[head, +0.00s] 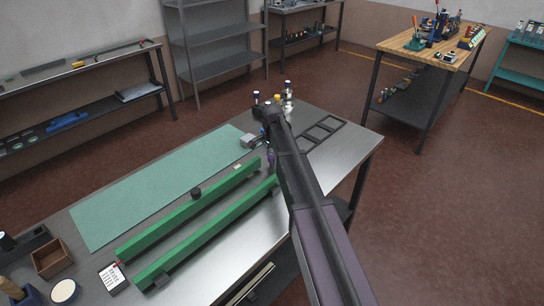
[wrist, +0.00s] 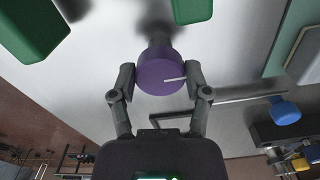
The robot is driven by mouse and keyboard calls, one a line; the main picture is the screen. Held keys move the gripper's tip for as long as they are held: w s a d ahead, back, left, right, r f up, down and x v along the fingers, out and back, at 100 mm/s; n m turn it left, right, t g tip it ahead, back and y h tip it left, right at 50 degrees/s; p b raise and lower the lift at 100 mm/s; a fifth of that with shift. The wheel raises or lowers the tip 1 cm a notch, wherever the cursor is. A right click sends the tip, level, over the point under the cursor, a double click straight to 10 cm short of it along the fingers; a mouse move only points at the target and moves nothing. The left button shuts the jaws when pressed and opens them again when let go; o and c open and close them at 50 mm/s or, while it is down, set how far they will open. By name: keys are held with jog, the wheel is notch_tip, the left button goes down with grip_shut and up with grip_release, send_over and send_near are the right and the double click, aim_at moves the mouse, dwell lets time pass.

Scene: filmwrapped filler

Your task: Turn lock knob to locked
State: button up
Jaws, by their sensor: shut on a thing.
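The lock knob (wrist: 161,74) is a round purple knob with a white pointer line. In the wrist view the line runs from near the middle to the right edge, almost level. My gripper (wrist: 160,78) has one finger on each side of the knob, closed against it. A dark stem shows behind the knob against the grey metal surface. In the head view my arm hides most of this spot, and I cannot read the pointer there.
Two long green rails (head: 190,212) lie on the metal bench beside a green mat (head: 150,190). A dark frame (head: 322,130) lies to the right of my arm. A blue knob (wrist: 285,110) on a bent grey rod is to the right in the wrist view.

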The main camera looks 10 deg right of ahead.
jog(key=o, duration=1.1)
jog(key=shift+o, duration=0.2)
jog(key=shift+n, duration=0.3)
